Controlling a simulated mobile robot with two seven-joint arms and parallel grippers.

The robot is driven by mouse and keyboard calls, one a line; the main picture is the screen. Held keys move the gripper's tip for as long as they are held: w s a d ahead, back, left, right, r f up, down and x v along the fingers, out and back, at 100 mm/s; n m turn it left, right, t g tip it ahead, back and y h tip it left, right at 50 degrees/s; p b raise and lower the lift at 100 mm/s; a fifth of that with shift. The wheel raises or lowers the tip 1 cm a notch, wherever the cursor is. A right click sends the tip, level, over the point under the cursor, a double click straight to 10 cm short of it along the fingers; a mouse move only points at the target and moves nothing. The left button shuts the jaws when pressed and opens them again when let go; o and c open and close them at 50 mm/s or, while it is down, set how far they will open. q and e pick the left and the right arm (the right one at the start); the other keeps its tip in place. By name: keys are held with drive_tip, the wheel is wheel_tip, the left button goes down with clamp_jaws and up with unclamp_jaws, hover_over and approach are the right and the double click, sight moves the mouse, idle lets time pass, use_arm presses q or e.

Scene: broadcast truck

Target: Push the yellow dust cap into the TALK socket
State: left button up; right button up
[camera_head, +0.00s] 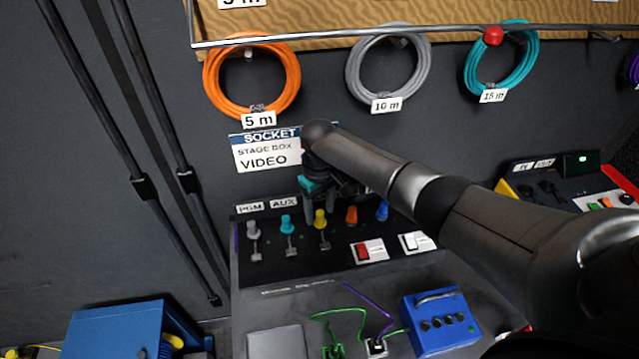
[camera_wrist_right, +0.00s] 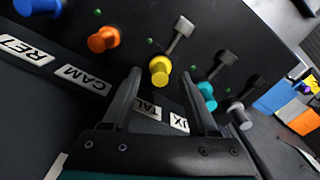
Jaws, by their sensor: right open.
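The yellow dust cap (camera_head: 320,219) sticks out from the black socket panel (camera_head: 300,253), in a row with grey, teal, orange and blue caps. In the right wrist view the yellow cap (camera_wrist_right: 160,70) stands beside the TALK label (camera_wrist_right: 148,108), which appears upside down. I cannot tell how deep it sits. My right gripper (camera_head: 318,203) is just above the panel's cap row. In the wrist view its two fingers (camera_wrist_right: 163,78) are apart and empty, with the yellow cap seen between and just beyond the tips. My left gripper is not in view.
Teal (camera_wrist_right: 206,95) and orange (camera_wrist_right: 103,39) caps flank the yellow one. A grey lever (camera_wrist_right: 180,35) stands close by. A red switch (camera_head: 367,251) is lower on the panel. A blue box (camera_head: 440,320) and loose cables lie on the desk. Cable coils (camera_head: 252,77) hang above.

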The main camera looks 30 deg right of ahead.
sight(319, 213)
wheel_tip(319, 213, up, 14)
drive_tip(key=p, duration=0.2)
drive_tip(key=shift+f, duration=0.15)
idle(0.4)
